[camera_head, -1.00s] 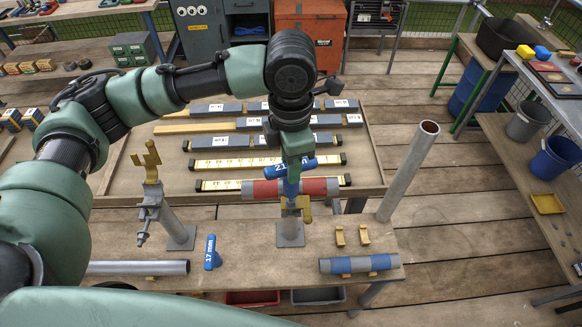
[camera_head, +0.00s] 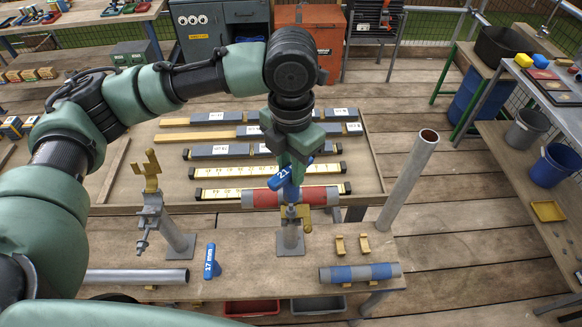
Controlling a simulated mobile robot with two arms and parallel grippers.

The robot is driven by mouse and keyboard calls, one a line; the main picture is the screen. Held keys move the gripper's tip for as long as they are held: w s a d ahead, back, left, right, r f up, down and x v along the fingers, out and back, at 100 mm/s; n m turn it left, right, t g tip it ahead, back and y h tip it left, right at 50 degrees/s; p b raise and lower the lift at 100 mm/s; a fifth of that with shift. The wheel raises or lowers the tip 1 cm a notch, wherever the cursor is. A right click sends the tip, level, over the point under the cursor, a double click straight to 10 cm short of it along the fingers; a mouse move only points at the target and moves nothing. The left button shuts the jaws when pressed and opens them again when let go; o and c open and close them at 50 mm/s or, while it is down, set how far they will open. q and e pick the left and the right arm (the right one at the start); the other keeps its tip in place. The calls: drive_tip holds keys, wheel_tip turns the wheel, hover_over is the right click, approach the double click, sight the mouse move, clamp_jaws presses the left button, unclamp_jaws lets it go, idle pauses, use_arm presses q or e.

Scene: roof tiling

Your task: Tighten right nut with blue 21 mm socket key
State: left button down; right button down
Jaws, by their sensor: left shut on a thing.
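The blue 21 mm socket key (camera_head: 281,179) is held in my left gripper (camera_head: 290,172), which is shut on it. Its shaft points down at the gold clamp on the right stand (camera_head: 290,238), by the right nut; the nut itself is too small and hidden to make out. A red and grey tube (camera_head: 318,196) lies in this clamp. The left stand (camera_head: 172,232) has an open gold clamp (camera_head: 151,172) and a bolt hanging at its side. A blue 17 mm key (camera_head: 211,262) stands on the workbench (camera_head: 240,262). My right gripper is not in view.
A blue and grey tube (camera_head: 361,273) rests on supports at the bench's right, near two small gold brackets (camera_head: 364,243). A bare grey pipe (camera_head: 137,276) lies at left. A tall pipe (camera_head: 408,182) leans up at the right edge. Labelled bars lie on the board behind.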

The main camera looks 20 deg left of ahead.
sight(291, 188)
use_arm(q)
drive_tip(key=n, duration=0.4)
drive_tip(key=shift+r, duration=0.25)
drive_tip(key=n, duration=0.3)
drive_tip(key=shift+r+n, duration=0.1)
drive_tip(key=shift+n, duration=0.2)
drive_tip(key=shift+f, duration=0.25)
drive_tip(key=shift+f, duration=3.3)
drive_tip(key=m, duration=0.4)
drive_tip(key=shift+m, duration=1.5)
